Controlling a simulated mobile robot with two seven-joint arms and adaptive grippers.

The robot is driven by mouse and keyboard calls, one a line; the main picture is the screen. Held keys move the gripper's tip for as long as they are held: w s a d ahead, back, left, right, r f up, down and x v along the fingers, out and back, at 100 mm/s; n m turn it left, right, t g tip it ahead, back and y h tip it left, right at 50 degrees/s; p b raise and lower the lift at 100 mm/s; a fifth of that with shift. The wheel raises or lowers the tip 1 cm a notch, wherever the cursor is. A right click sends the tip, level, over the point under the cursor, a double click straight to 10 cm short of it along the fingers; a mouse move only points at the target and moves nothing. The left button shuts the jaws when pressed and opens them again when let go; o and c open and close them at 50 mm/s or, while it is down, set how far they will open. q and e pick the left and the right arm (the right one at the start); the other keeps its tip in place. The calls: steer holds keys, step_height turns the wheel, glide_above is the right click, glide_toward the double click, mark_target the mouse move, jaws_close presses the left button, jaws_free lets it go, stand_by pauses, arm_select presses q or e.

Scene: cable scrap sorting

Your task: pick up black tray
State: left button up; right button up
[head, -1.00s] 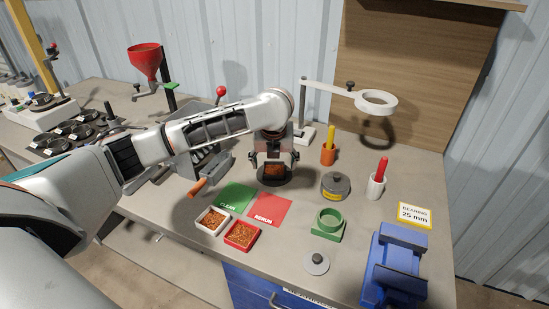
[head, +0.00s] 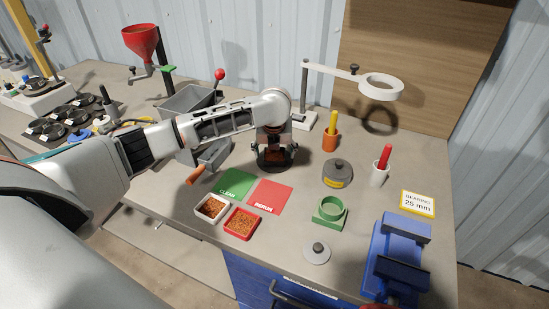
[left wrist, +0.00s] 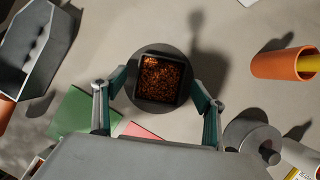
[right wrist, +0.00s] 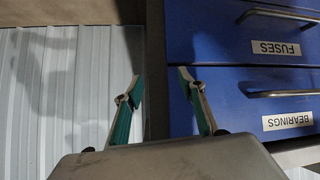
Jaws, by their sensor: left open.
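The black tray (left wrist: 162,80) is a small square dark tray full of copper-brown granules. It sits on a round dark disc (left wrist: 143,104). In the head view the tray (head: 279,156) is partly hidden by my left gripper (head: 274,152), which points down over it. In the left wrist view my left gripper (left wrist: 158,80) is open, with one finger on each side of the tray. I cannot tell whether the fingers touch it. My right gripper (right wrist: 158,82) is open and empty, beside the blue drawers.
A white tray (head: 200,213) and a red tray (head: 228,229) of granules stand in front of green (head: 233,182) and red (head: 270,196) mats. A grey weight (head: 337,172), an orange cup (head: 330,141) and a ring stand (head: 306,85) are nearby. Blue drawers (right wrist: 225,55) face my right gripper.

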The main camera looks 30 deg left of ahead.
arm_select(q)
steer(key=c, duration=1.3)
steer(key=shift+o, duration=0.2)
